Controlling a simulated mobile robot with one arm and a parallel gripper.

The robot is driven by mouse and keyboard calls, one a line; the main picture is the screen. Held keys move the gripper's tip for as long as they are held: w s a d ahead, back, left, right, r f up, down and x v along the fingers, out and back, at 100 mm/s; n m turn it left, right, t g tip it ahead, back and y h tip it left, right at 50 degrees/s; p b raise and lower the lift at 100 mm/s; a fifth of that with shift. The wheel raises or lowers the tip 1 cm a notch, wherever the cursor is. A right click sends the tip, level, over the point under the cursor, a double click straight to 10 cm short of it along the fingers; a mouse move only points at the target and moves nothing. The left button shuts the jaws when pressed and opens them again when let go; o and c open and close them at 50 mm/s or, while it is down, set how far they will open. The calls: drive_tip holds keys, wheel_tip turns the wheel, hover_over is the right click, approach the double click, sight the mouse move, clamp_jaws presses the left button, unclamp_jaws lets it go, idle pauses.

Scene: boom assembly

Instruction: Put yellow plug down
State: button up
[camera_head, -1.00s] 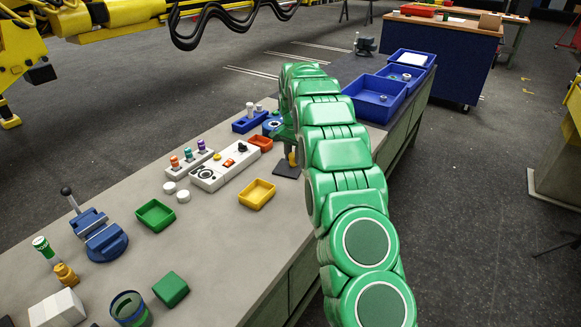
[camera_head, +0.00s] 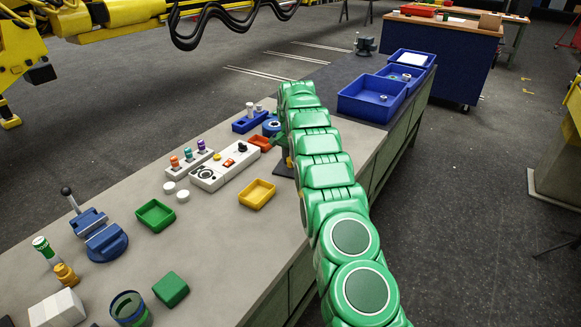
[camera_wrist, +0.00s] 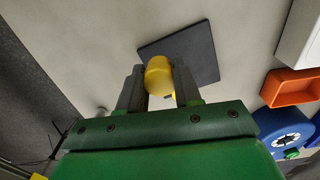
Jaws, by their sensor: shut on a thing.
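The yellow plug (camera_wrist: 158,75) sits between the two dark fingers of my gripper (camera_wrist: 159,88) in the wrist view, and the fingers are shut on it. A dark square pad (camera_wrist: 200,55) lies on the bench just beyond the plug in that view. I cannot tell whether the plug touches the pad. In the head view the pad (camera_head: 283,170) shows beside my green arm. A small yellow piece of the plug (camera_head: 289,162) shows above it, and my arm hides most of the gripper.
A yellow tray (camera_head: 257,195), an orange tray (camera_head: 260,141) and a white control box (camera_head: 224,166) stand left of the pad. A blue round piece (camera_head: 271,126) is behind. Blue bins (camera_head: 374,112) stand farther back. The bench's right edge runs beneath my arm.

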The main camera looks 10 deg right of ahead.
sight(291, 166)
drive_tip(key=shift+w+f, duration=0.35)
drive_tip(key=shift+f, duration=0.15)
drive_tip(key=shift+f, duration=1.5)
drive_tip(key=shift+f, duration=0.1)
drive_tip(key=o, duration=1)
